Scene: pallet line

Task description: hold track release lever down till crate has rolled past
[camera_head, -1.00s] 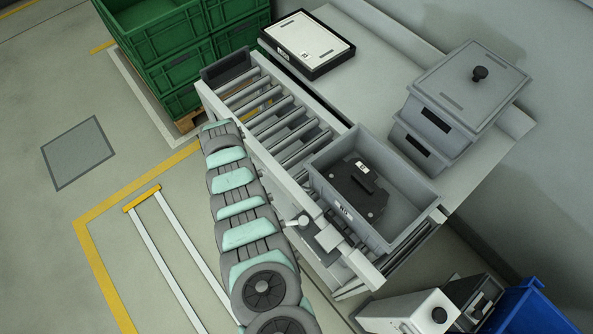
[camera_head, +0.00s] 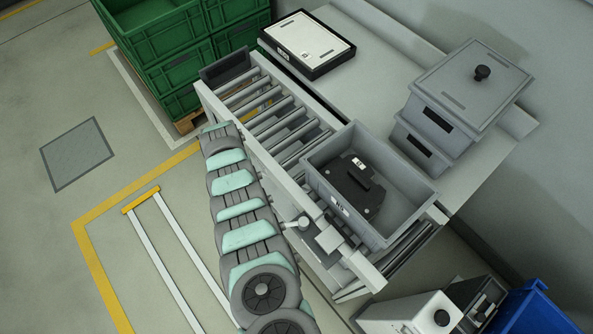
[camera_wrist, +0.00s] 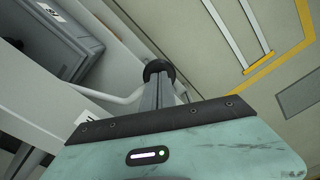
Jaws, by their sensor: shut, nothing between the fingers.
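The grey open crate (camera_head: 408,219) sits on the roller track (camera_head: 268,118), towards its near right end. It holds a dark case (camera_head: 352,187). Part of a grey crate wall (camera_wrist: 75,45) shows at the upper left of the wrist view. There, my gripper (camera_wrist: 158,85) is shut, its grey fingers reaching a round black knob (camera_wrist: 158,68). A pale bent rod (camera_wrist: 112,96), seemingly the release lever, runs beside and behind the fingers. The exact contact, and how far down the lever is, cannot be told. My fingers are not distinguishable in the head view.
Stacked green crates (camera_head: 160,50) stand at the track's far left. A white-topped box (camera_head: 308,43) and a grey lidded bin (camera_head: 468,88) rest on the bench behind. A blue bin (camera_head: 535,310) is at lower right. The rollers up-left of the crate are clear.

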